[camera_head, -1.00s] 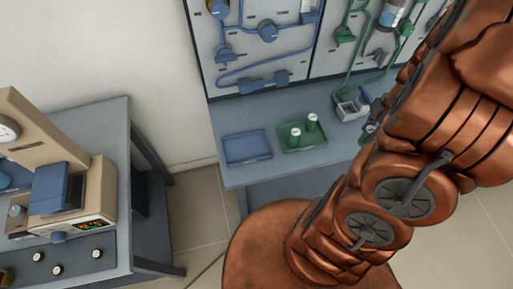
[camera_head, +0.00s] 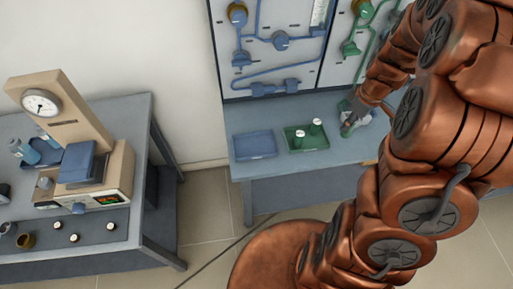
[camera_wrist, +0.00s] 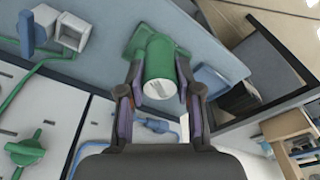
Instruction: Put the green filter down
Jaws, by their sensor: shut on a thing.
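My gripper (camera_wrist: 160,100) is shut on a green filter (camera_wrist: 160,72), a cylinder with a pale round end facing the wrist camera. The green tray (camera_wrist: 135,38) shows partly behind it in the wrist view, with the held filter hiding much of it.
An empty blue tray (camera_head: 254,146) lies left of the green one. A panel with blue and green piping (camera_head: 270,50) rises behind the bench (camera_head: 300,163). A grey holder (camera_wrist: 67,30) shows in the wrist view. A second table with a gauge instrument (camera_head: 85,160) stands at left.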

